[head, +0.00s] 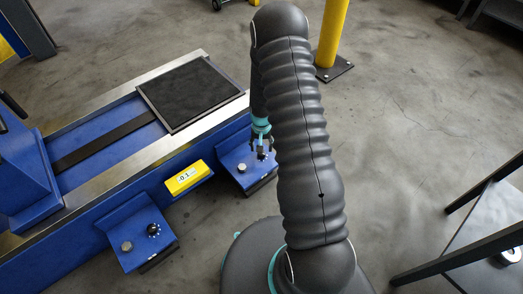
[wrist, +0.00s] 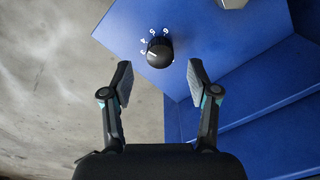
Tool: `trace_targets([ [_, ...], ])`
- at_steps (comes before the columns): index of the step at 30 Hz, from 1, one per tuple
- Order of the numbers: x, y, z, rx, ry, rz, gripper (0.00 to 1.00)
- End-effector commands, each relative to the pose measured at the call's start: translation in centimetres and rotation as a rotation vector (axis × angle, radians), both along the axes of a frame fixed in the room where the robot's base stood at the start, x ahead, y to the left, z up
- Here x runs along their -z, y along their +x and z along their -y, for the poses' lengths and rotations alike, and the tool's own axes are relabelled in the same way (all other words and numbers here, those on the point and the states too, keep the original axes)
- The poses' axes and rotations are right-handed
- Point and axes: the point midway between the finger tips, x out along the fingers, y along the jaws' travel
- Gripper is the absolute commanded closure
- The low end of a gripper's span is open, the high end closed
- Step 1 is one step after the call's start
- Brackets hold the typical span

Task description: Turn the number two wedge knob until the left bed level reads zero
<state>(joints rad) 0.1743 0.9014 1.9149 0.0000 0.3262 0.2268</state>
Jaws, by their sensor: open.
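The yellow level (head: 187,178) on the side of the blue bed shows a reading that looks like -0.1. A black knob (wrist: 160,52) with a white pointer line and white numbers around it sits on a blue foot plate in the wrist view. My gripper (wrist: 160,75) is open, its two fingers apart on either side below the knob, not visibly touching it. I see no label telling which knob is number two.
A second foot plate (head: 140,259) at the lower left carries another black knob (head: 153,230) and a silver bolt (head: 127,246). A yellow post (head: 332,35) stands behind my arm. A dark-legged table (head: 490,235) is at the right. Open concrete floor lies between.

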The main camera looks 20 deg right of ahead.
Motion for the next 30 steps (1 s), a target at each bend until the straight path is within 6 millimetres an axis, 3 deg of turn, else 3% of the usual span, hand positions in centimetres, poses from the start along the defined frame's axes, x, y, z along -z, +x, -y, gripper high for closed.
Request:
trace_targets([
  [6, -4.4, 0.1, 0.0, 0.0, 0.0, 0.003, 0.4],
  [13, -7.5, 0.1, 0.0, 0.0, 0.0, 0.003, 0.4],
  [30, -8.4, 0.0, 0.0, 0.0, 0.0, 0.0, 0.4],
])
